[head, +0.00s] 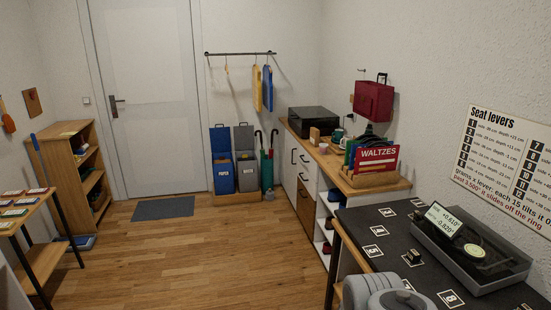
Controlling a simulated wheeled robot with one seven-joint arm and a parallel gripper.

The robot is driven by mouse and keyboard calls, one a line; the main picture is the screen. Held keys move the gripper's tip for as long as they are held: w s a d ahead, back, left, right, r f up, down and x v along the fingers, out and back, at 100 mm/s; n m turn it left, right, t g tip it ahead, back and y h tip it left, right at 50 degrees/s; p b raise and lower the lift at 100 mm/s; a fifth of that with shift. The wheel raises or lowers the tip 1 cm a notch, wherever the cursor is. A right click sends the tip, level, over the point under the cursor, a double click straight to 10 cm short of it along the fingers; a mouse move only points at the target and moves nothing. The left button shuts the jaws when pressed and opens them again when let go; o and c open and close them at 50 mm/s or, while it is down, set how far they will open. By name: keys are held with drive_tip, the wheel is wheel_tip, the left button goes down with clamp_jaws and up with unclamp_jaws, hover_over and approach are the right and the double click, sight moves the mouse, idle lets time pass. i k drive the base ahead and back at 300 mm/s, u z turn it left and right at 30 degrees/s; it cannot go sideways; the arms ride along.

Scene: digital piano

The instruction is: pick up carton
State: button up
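No thing in the head view is plainly marked as a carton. A small tan box-like item (314,135) stands on the wooden-topped cabinet beside a black machine; it is too small to tell whether it is a carton. My gripper does not show. Rounded grey parts at the bottom edge look like my own arm.
A dark numbered table (360,215) with a grey device (470,250) is at the right front. Behind it are the cabinet (390,186), a red WALTZES book (378,158) and black machine (312,121). Bins (222,172) stand at the back. The middle floor is clear.

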sight(315, 133)
drive_tip(key=u, duration=0.05)
drive_tip(key=i, duration=2.5)
drive_tip(key=u, duration=0.35)
drive_tip(key=i, duration=2.65)
drive_tip(key=u, duration=0.25)
